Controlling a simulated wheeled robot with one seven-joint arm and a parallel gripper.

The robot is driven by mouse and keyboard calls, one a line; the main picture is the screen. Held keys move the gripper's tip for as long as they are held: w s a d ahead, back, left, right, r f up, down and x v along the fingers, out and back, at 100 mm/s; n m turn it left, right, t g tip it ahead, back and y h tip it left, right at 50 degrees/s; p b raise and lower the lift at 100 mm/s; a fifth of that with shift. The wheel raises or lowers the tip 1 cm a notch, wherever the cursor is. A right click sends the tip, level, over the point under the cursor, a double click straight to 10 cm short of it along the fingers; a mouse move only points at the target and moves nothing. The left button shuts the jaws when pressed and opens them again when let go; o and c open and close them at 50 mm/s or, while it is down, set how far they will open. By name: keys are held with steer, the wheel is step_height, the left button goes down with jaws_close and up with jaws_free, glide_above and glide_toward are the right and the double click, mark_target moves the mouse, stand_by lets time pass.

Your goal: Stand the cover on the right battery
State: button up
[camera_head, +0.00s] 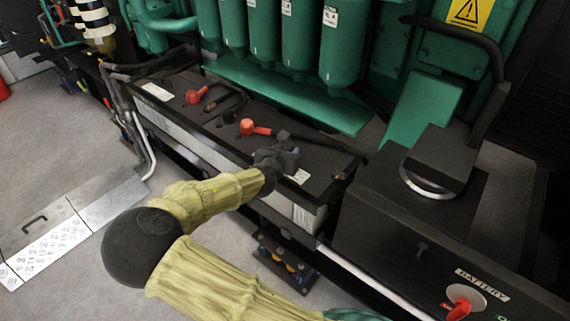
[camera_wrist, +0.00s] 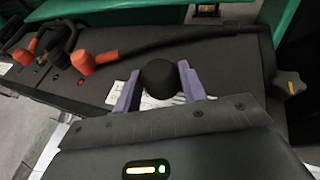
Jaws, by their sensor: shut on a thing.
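My gripper (camera_head: 283,158) is over the near right end of the right battery (camera_head: 318,162), a black-topped box. In the wrist view, its two purple-grey fingers (camera_wrist: 160,70) are shut on a black, round-topped piece (camera_wrist: 160,82), which looks like the cover. The piece is above or on the battery's top (camera_wrist: 222,68), beside a white label. Its underside is hidden, so I cannot tell whether it touches. A red terminal boot (camera_head: 248,127) with a black cable sits on the battery's left part. It also shows in the wrist view (camera_wrist: 84,62).
The left battery (camera_head: 160,92) with another red boot (camera_head: 193,97) adjoins on the left. Green cylinders (camera_head: 300,40) stand behind. A black cabinet with a red switch (camera_head: 461,307) is at the right. A metal plate with a handle (camera_head: 70,225) lies on the floor.

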steer(key=shift+s+a+f+b, duration=0.1)
steer(key=shift+f+b, duration=0.1)
steer(key=shift+f, duration=0.65)
steer(key=shift+w+a+f+b, duration=0.1)
steer(key=shift+f+b, duration=0.1)
steer(key=shift+f, duration=0.6)
steer(key=shift+s+a+f+b, duration=0.1)
steer(key=shift+f+b, duration=0.1)
steer(key=shift+f, duration=0.65)
steer(key=shift+d+f, duration=0.1)
steer(key=o, duration=0.9)
steer(key=shift+o, duration=0.2)
steer(key=p+v, duration=0.2)
steer(key=v, duration=1)
steer(key=shift+d, duration=0.1)
